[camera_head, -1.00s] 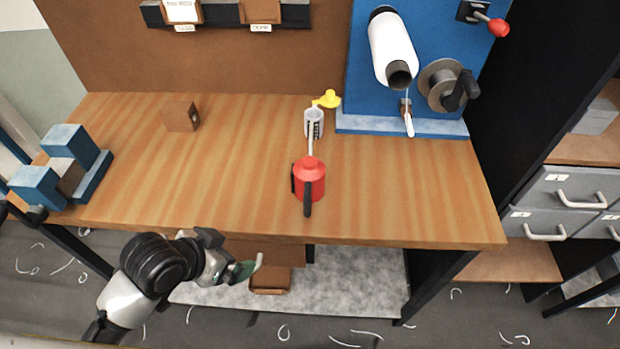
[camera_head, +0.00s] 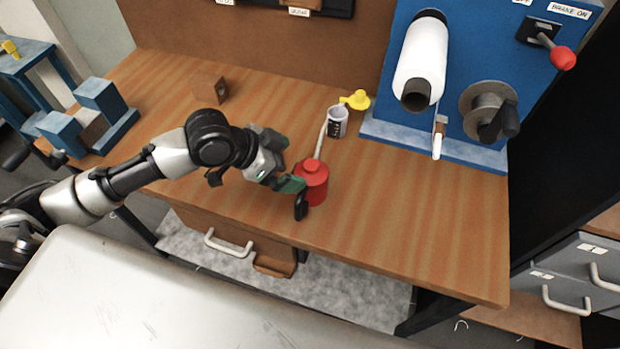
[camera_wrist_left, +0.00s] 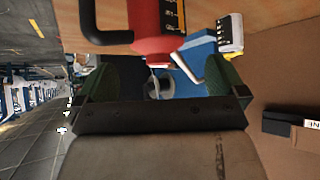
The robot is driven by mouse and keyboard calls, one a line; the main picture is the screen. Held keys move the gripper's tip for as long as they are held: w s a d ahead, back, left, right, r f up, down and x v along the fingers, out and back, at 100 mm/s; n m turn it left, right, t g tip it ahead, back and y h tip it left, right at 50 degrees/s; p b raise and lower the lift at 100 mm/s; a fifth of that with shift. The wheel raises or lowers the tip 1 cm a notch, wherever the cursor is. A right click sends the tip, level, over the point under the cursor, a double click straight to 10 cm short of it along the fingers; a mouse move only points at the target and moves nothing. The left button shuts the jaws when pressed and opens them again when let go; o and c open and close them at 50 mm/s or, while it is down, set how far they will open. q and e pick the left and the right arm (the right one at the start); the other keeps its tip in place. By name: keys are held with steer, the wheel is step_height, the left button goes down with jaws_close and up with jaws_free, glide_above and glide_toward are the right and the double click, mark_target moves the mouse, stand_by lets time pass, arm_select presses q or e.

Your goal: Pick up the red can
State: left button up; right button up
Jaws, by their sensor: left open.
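The red can (camera_head: 314,185) stands upright on the wooden workbench, with a black handle at its front and a thin pale spout rising at the back. My left gripper (camera_head: 291,172) is open, just to the left of the can in the head view, with its green fingertips close to the can's side. In the left wrist view the red can (camera_wrist_left: 150,35) shows just beyond the fingers, and the left gripper (camera_wrist_left: 155,82) has an empty gap between its green pads. I cannot tell whether a finger touches the can. My right gripper is not in view.
A grey labelled cup (camera_head: 337,122) and a yellow item (camera_head: 357,100) sit behind the can. The blue machine (camera_head: 455,90) with roll and crank stands at the back right. The bench's right front is clear.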

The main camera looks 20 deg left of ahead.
mark_target(309, 168)
arm_select(q)
steer(key=x, duration=0.1)
steer(key=p+x, duration=0.1)
steer(key=x, duration=0.3)
steer(key=shift+d+r+p, duration=0.2)
steer(key=shift+d+p, duration=0.15)
steer(key=shift+d, duration=0.05)
steer(key=shift+w+d+f, duration=0.15)
steer(key=shift+w+f, duration=0.05)
steer(key=shift+f, duration=0.05)
steer(key=shift+c, duration=1.6)
steer(key=c, duration=0.8)
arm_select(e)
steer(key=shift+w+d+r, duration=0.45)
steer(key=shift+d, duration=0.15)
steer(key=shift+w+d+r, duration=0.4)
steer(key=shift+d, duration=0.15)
arm_select(q)
steer(key=shift+r, duration=0.1)
